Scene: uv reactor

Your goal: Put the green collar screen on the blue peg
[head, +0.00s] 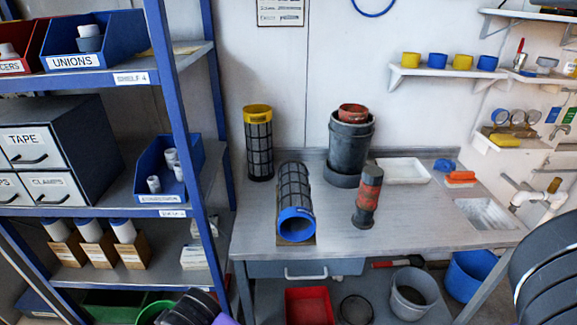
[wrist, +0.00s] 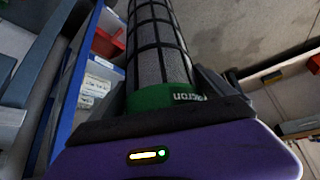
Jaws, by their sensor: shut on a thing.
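The green collar screen, a dark-ribbed grey mesh cylinder (wrist: 155,40) with a green collar (wrist: 160,97), is between my gripper's fingers (wrist: 160,100) in the wrist view. The fingers are shut on the collar, and the screen's body extends away beyond it. In the head view part of a bright green rim (head: 150,311), seemingly this collar, shows at the bottom edge beside my dark and purple gripper (head: 195,308). The rest is cut off. I cannot clearly make out the blue peg; a small blue strip (head: 552,115) is on the right wall.
A dark grey pot (head: 350,145) and a red-black cylinder (head: 368,197) stand nearby. A blue-framed shelf rack (head: 180,120) bounds the left side.

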